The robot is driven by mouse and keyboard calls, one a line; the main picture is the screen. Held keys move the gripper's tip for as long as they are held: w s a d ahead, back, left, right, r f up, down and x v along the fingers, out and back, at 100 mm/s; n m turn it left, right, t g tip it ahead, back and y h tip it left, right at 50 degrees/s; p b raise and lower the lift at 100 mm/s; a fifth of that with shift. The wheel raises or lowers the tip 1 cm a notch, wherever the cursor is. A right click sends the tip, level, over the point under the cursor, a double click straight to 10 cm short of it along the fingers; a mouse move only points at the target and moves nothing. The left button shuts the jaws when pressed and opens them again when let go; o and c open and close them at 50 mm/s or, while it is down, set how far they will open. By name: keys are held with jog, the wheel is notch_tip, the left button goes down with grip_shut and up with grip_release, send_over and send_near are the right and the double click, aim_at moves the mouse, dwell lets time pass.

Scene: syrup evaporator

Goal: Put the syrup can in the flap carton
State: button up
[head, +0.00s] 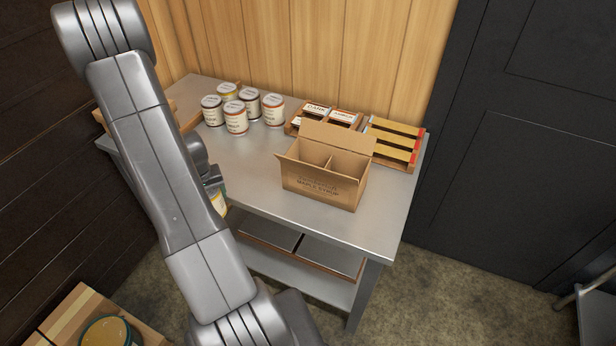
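The flap carton (324,188) is an open brown cardboard box with dark print on its front. It stands on the metal table, its back flap raised and a divider inside. My gripper (213,188) is at the table's front edge, left of the carton and mostly hidden behind my arm. A syrup can (219,203) with a pale and yellow-green label shows partly beside my arm, at the gripper. It overlaps the table edge and appears held; the fingertips are hidden.
Several cans (236,117) stand at the table's back left. A wooden tray of labelled packs (316,108) and a yellow-slatted rack (395,140) are behind the carton. Bare metal tabletop (250,165) lies left of the carton. A box with a can (105,331) is at lower left.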

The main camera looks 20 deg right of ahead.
notch_tip(320, 180, up, 3)
jog(key=shift+p, duration=1.1)
jog(key=shift+w+d+r, duration=0.1)
jog(key=shift+r, duration=0.25)
jog(key=s+d+r, duration=0.3)
jog(key=d+r, duration=1.2)
jog(key=r, duration=0.3)
jog(key=s+d+r, duration=0.4)
jog(key=s+r, duration=0.1)
jog(key=r, duration=0.2)
jog(key=s+d+r, duration=0.4)
jog(key=s+r, duration=0.2)
jog(key=r, duration=0.2)
jog(key=shift+s+r+m, duration=0.15)
jog(key=shift+s+m, duration=0.15)
jog(key=shift+m, duration=0.1)
jog(key=shift+d, duration=0.1)
